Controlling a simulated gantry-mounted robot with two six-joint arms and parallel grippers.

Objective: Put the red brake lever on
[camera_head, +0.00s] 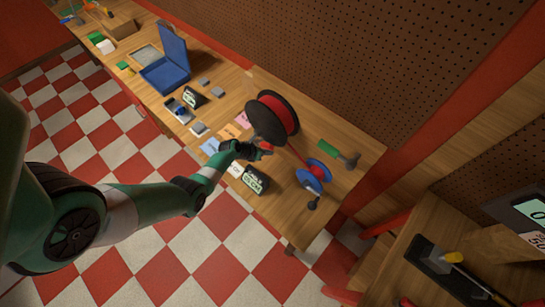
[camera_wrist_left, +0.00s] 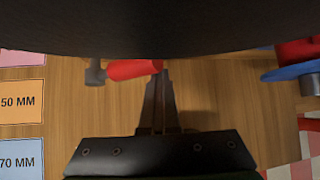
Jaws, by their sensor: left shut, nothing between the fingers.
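The red brake lever (camera_wrist_left: 133,69) shows in the left wrist view as a short red bar with a grey end (camera_wrist_left: 95,74), partly under a large dark rounded edge. My left gripper (camera_wrist_left: 160,80) is shut and empty, its fingertips at the lever's right end; I cannot tell whether they touch it. In the head view my left gripper (camera_head: 266,149) is low beside the large black-flanged red spool (camera_head: 281,112), and the lever is hard to make out there. My right gripper is not in view.
A blue wheel (camera_head: 314,172) stands right of the spool, with a red band between them. Labelled cards (camera_head: 231,131) and a digital display (camera_head: 256,181) lie near the front. An open blue case (camera_head: 168,75) is farther left.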

